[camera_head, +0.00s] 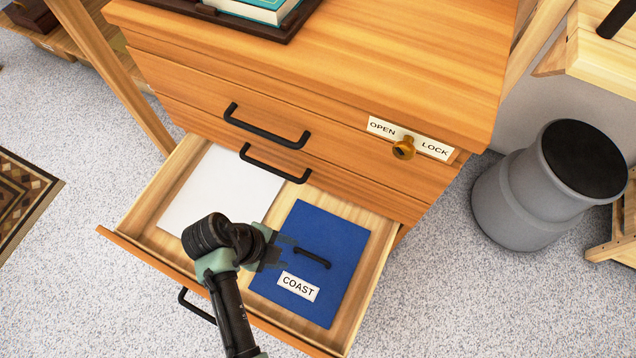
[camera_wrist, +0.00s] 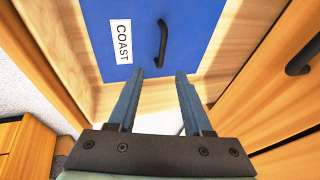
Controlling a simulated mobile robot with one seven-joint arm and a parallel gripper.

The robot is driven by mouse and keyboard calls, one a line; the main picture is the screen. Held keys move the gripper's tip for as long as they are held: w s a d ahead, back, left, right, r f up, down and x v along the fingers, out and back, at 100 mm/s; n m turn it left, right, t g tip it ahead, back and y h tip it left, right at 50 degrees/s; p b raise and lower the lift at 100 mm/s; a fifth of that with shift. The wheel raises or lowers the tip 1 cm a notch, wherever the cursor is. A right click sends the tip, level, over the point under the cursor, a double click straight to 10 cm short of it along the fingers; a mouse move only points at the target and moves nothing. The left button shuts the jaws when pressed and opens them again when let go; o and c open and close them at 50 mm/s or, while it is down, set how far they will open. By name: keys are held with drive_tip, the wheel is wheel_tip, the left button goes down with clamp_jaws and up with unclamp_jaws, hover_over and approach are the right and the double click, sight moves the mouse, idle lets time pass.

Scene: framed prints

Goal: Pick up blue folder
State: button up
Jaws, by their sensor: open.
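In the wrist view, the blue folder (camera_wrist: 190,30) is ahead of the fingers, and the black handle (camera_wrist: 161,43) stands beyond the open gap of my gripper (camera_wrist: 160,76). The gripper is empty; the handle is not between the fingers.
A white sheet or folder (camera_head: 215,185) lies in the drawer's left part. The drawer's walls (camera_head: 370,290) surround both. Closed drawers with black handles (camera_head: 266,125) and a brass knob (camera_head: 403,148) rise behind. A grey bin (camera_head: 530,200) stands on the right.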

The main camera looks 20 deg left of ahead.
drive_tip(key=b, duration=0.3)
hover_over(310, 255)
drive_tip(key=s+a, duration=0.2)
drive_tip(key=f, duration=0.5)
drive_tip(key=shift+s+f, duration=0.2)
drive_tip(key=shift+f, duration=0.2)
drive_tip(key=b+x, duration=0.2)
drive_tip(key=x, duration=0.1)
drive_tip(key=b+x, duration=0.2)
drive_tip(key=shift+w+d+f, duration=0.15)
drive_tip(key=shift+w+f, duration=0.1)
drive_tip(key=shift+w, duration=0.05)
clamp_jaws()
